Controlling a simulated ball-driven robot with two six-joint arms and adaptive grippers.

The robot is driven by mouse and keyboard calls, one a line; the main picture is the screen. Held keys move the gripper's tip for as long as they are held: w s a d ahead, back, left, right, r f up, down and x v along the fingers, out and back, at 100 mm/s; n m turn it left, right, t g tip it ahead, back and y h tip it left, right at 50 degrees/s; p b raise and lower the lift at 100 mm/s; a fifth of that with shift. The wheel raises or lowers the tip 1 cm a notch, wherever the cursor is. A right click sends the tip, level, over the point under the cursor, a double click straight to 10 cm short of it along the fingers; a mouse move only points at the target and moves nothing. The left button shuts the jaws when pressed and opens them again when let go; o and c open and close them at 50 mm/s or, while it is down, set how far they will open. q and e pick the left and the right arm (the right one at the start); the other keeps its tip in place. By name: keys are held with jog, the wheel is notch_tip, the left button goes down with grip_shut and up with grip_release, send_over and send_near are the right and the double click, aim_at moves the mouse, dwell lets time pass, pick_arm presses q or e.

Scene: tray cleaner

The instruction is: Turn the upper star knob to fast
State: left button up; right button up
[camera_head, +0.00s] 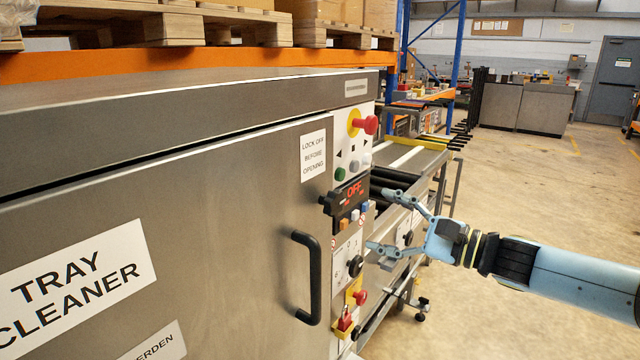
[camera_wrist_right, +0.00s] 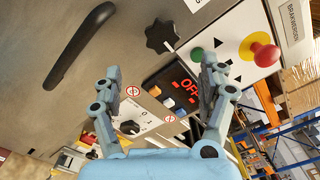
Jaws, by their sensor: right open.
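The black star knob (camera_wrist_right: 161,37) shows in the right wrist view on the grey steel front, beside the display that reads OFF (camera_wrist_right: 186,88). A pale mark lies at its edge; no scale wording is readable. In the head view a small dark shape left of the display looks like this knob (camera_head: 327,203), seen nearly edge-on. A lower black knob (camera_head: 355,266) sits on a white panel. My right gripper (camera_head: 378,220) is open and empty, right of the control panel. Its fingers (camera_wrist_right: 161,70) point toward the panel, apart from the star knob. My left gripper is out of view.
A red emergency button (camera_head: 371,125) and a green button (camera_head: 340,174) sit above the display. A black door handle (camera_head: 307,278) stands out at left. A red padlock (camera_head: 345,320) hangs lower down. A roller conveyor (camera_head: 415,160) runs behind. The floor at right is clear.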

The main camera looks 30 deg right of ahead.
aim_at(339, 205)
jog(key=b+x, duration=0.2)
jog(key=r+b+x, duration=0.1)
jog(key=b+x, duration=0.1)
jog(key=shift+w+a, duration=0.15)
jog(key=shift+w, duration=0.25)
jog(key=p+x, duration=0.2)
jog(key=x, duration=0.3)
jog(key=shift+w+a+f, duration=0.1)
jog(key=shift+w, duration=0.05)
jog(key=shift+w+a+f, duration=0.1)
jog(key=shift+w, duration=0.15)
jog(key=shift+c, duration=0.3)
jog(key=c, duration=1.1)
